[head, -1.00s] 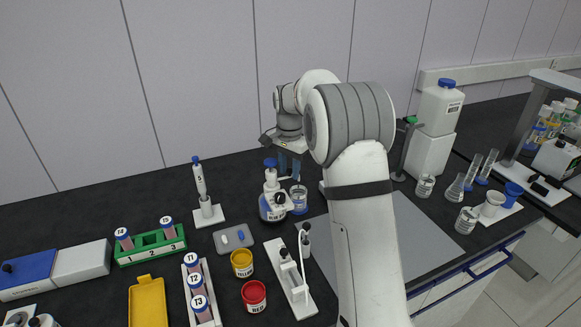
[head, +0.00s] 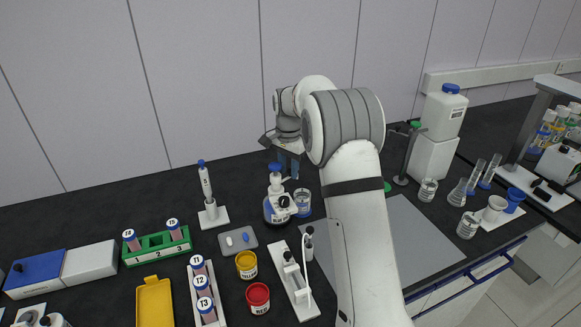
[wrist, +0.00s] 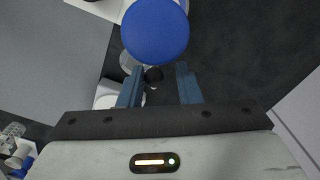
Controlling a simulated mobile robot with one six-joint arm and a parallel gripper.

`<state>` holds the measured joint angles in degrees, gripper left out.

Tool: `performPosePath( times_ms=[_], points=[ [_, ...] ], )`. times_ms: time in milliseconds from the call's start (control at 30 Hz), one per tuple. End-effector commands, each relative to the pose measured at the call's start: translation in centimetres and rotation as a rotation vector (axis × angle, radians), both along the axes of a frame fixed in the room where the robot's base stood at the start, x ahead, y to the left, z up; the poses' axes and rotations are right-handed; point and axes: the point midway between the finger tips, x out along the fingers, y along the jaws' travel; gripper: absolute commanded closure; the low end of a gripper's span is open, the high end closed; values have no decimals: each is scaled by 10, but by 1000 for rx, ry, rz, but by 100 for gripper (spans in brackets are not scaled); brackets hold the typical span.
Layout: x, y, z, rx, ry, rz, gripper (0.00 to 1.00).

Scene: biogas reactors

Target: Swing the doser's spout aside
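The doser (head: 277,208) is a bottle with a blue label, a white pump body and a blue cap, standing upright at the middle of the bench. A small white spout part with a dark tip (head: 285,201) shows at its front. My gripper (head: 291,168) is just right of and behind the doser's cap in the head view. In the wrist view the round blue cap (wrist: 155,30) fills the top centre. My gripper's two blue fingers (wrist: 158,72) are apart there, with a small dark knob (wrist: 153,75) between them. Contact cannot be told.
A glass beaker with a blue mark (head: 302,203) stands close right of the doser. A tablet tray (head: 236,249), yellow jar (head: 246,265), red jar (head: 258,298) and pipette stand (head: 213,217) lie left and in front. A grey mat (head: 415,245) is clear to the right.

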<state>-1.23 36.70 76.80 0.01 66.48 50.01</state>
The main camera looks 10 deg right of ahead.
Motion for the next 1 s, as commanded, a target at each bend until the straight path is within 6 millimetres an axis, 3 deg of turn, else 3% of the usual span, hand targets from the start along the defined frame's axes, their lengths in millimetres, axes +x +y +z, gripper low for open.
performPosePath(
  times_ms=[533,1000],
  points=[
    [14,13,1,-1,1,0,69],
    [16,15,0,0,0,0,69]
  ],
)
